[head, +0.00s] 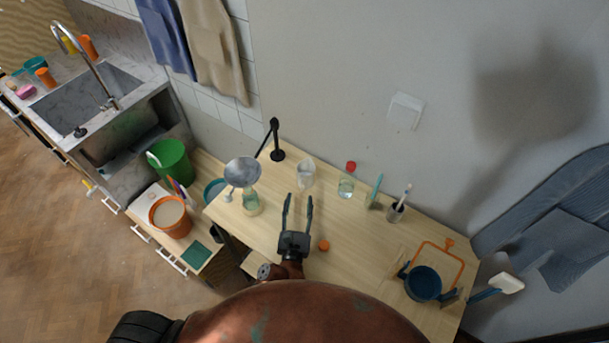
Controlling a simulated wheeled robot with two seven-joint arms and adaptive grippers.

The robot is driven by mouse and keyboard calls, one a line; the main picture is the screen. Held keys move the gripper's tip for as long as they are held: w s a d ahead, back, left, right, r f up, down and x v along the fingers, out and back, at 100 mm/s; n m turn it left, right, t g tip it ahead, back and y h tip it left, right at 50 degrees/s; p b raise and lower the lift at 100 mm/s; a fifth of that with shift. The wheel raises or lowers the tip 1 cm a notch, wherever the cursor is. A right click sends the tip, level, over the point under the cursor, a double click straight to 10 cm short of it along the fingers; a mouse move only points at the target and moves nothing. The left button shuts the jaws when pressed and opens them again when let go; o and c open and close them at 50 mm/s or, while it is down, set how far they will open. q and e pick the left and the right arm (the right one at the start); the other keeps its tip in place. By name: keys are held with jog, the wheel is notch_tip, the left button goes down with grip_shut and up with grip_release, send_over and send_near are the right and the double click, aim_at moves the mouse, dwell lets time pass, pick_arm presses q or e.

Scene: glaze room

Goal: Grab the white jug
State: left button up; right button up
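The white jug (305,174) stands on the wooden table, near the wall. It looks pale and partly translucent. My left gripper (298,199) is over the table on the near side of the jug, its two dark fingers apart and pointing toward it. Nothing shows between the fingers. In this view the fingertips lie just below the jug; whether they touch it I cannot tell, but they look apart. My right gripper is not in view.
A funnel (242,171) over a glass bottle (250,201) stands left of the jug. A glass jar (346,189), red cap (351,166) and brush cup (395,212) stand right. A small orange object (324,245) lies beside my gripper. A blue pot (423,284) is farther right.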

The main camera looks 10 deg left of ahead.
aim_at(302, 185)
pick_arm(q)
jog(key=w, duration=0.2)
jog(key=shift+w+d+f, duration=0.25)
jog(key=shift+w, duration=0.15)
jog(key=shift+w+a+r+p, duration=0.4)
jog(key=shift+w+a+r, duration=0.05)
jog(key=shift+a+r, duration=0.1)
jog(key=w, duration=0.3)
jog(key=shift+d, duration=0.1)
jog(key=shift+w+f, duration=0.1)
jog(key=shift+w, duration=0.25)
jog(key=shift+a, duration=0.2)
jog(key=shift+d, duration=0.1)
jog(key=shift+c, duration=0.4)
jog(key=c, duration=0.6)
grip_shut()
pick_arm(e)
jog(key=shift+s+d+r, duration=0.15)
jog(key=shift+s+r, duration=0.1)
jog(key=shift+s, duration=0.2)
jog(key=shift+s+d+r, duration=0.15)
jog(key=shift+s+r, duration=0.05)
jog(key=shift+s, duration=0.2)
